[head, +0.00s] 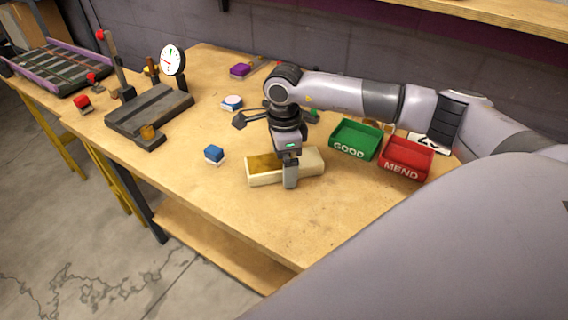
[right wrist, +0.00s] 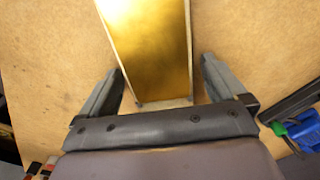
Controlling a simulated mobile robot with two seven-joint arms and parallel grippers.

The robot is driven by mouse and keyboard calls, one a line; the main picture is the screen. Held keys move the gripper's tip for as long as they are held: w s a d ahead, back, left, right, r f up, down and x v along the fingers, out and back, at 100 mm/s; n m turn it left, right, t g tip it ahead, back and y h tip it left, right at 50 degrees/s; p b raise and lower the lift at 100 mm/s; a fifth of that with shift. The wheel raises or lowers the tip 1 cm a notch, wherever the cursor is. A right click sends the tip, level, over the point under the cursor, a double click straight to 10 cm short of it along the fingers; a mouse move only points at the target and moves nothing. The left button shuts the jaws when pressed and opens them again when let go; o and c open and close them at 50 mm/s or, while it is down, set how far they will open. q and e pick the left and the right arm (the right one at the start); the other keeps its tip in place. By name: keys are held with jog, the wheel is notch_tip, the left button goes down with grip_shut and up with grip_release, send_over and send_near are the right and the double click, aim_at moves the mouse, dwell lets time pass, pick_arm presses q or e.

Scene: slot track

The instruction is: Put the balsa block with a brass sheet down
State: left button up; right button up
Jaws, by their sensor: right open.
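The balsa block (head: 315,161) is a long pale block with a shiny brass sheet (head: 262,165) on its top. It appears to lie on the workbench (head: 225,207) near the front edge. My right gripper (head: 289,181) reaches down over the block, with one finger in front of its near side. In the right wrist view the brass sheet (right wrist: 150,40) runs between the two spread fingers, with a gap visible on each side. The right gripper is open. The block's far side is partly hidden by the gripper. My left gripper is not in view.
A green GOOD tray (head: 348,151) and a red MEND tray (head: 402,172) stand right of the block. A dial gauge (head: 173,60) on a dark base stands farther left. The bench front is clear.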

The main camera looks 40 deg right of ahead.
jog(key=c, duration=1.1)
jog(key=shift+o, duration=0.2)
jog(key=shift+r, duration=0.15)
